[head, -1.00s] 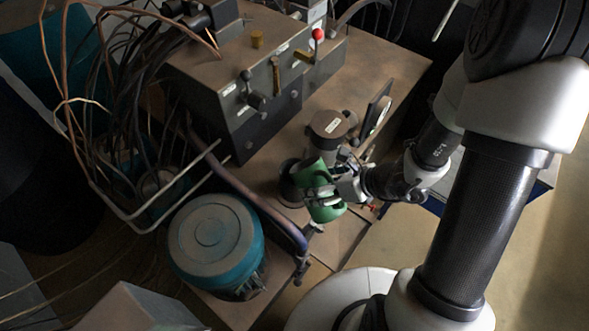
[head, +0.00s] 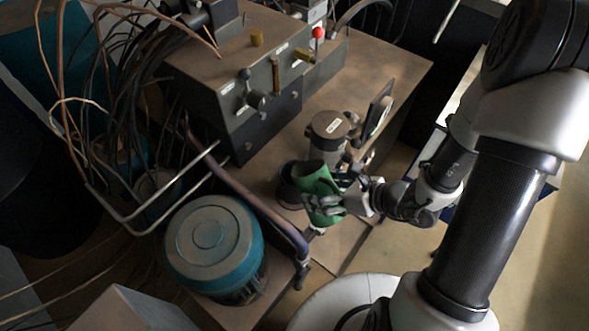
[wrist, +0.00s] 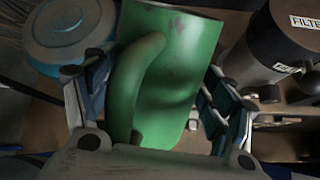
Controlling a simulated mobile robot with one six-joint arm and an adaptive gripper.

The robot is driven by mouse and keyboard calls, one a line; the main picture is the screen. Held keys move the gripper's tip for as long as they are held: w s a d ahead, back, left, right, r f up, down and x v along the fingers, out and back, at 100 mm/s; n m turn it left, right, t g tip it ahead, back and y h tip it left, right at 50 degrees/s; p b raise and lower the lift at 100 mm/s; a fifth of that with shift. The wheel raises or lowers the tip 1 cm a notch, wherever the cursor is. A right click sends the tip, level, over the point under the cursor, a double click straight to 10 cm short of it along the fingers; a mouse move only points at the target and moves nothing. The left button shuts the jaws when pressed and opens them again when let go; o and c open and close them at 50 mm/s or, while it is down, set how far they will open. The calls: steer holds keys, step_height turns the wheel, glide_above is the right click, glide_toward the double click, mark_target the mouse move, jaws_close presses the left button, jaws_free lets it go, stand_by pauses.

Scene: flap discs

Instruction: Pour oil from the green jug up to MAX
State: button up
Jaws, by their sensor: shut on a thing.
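The green jug (head: 314,178) is in my gripper (head: 325,204), over the brown bench top, and its body partly covers a dark round pot or filler (head: 288,187) just to its left. In the wrist view the jug (wrist: 180,80) fills the middle, its handle (wrist: 132,88) towards the camera and its rim at the top. The gripper's fingers (wrist: 155,110) stand on both sides of it, shut on the jug. The jug looks tilted; how far I cannot tell. I see no oil stream, no oil level and no MAX mark.
A can labelled FILTER (head: 328,128) stands just behind the jug, with an upright dark panel (head: 377,116) beside it. A bent pipe (head: 250,195) runs left of the jug. A teal motor (head: 215,245) is at front left; a grey lever block (head: 250,75) is behind.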

mark_target(333, 217)
steer(key=shift+r+p, duration=0.15)
steer(key=shift+p, duration=0.2)
steer(key=shift+t+y, duration=0.7)
steer(key=shift+t, duration=0.2)
steer(key=f+b, duration=0.1)
steer(key=s+f+b, duration=0.1)
steer(key=f+b, duration=0.1)
steer(key=d+f+b, duration=0.1)
steer(key=shift+s+d+f, duration=0.1)
steer(key=shift+s+f, duration=0.05)
steer(key=shift+f, duration=0.1)
steer(key=f+b, duration=0.1)
steer(key=y+b, duration=0.1)
steer(key=s+f+t+b, duration=0.1)
steer(key=b, duration=0.1)
steer(key=shift+d+f+n+y, duration=0.3)
steer(key=shift+s+d+t+y, duration=0.15)
steer(key=shift+t+y, duration=0.15)
steer(key=shift+t, duration=0.1)
steer(key=shift+s+d+f+n+t+y, duration=0.2)
steer(key=shift+s+f+t+y, duration=0.1)
steer(key=shift+t+y, duration=0.15)
steer(key=shift+s+d+f+n+t+y, duration=0.1)
steer(key=shift+s+f+n+t+y, duration=0.1)
steer(key=shift+f+t+y, duration=0.25)
step_height(333, 217, up, 6)
steer(key=p, duration=0.5)
steer(key=shift+r, duration=0.2)
steer(key=shift+f, duration=0.1)
